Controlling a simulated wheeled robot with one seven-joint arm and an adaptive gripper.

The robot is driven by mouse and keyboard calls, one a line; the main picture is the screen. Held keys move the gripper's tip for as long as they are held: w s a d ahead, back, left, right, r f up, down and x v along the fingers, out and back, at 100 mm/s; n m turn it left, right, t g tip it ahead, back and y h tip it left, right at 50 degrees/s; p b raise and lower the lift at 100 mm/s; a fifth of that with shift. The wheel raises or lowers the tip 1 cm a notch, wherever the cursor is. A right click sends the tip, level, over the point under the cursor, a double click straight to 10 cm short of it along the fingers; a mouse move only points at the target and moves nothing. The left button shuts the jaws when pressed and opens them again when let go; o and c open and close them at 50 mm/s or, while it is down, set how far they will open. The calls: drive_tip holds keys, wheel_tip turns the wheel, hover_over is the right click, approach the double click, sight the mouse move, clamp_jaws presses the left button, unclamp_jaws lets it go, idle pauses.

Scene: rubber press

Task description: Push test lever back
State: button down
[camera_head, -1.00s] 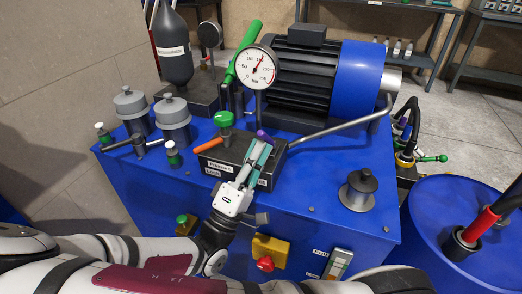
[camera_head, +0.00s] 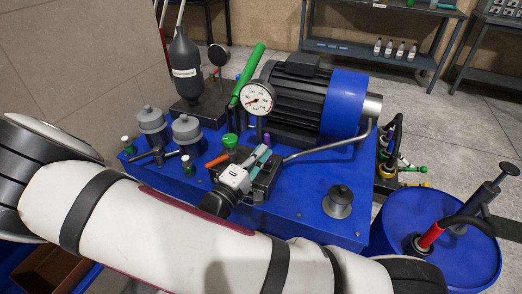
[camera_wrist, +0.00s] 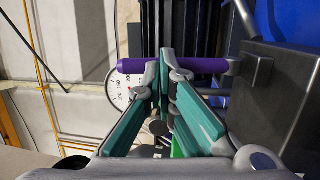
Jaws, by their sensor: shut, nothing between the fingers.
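My gripper (camera_head: 258,156) is shut and empty over the dark valve block (camera_head: 267,182) on the blue press unit. A purple lever handle, which looks like the test lever, shows behind the fingers in the head view (camera_head: 267,138). In the wrist view the purple handle (camera_wrist: 205,66) lies crosswise at the tips of my gripper (camera_wrist: 164,68). The fingertips overlap the handle's middle, and I cannot tell whether they touch it. The handle's right end meets a grey metal part. The block's label is hidden by my gripper and arm.
An orange lever (camera_head: 217,160) and a green knob (camera_head: 229,140) are left of my gripper. The pressure gauge (camera_head: 257,98), long green handle (camera_head: 248,75) and motor (camera_head: 298,98) stand close behind. A bent metal rod (camera_head: 325,148) runs to the right. A blue drum (camera_head: 460,262) stands at the right.

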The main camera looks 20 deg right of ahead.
drive_tip(key=shift+w+d+r+g+y+p, duration=0.5)
drive_tip(key=shift+y+p, duration=0.3)
drive_tip(key=shift+p, duration=0.65)
drive_tip(key=shift+f, duration=0.15)
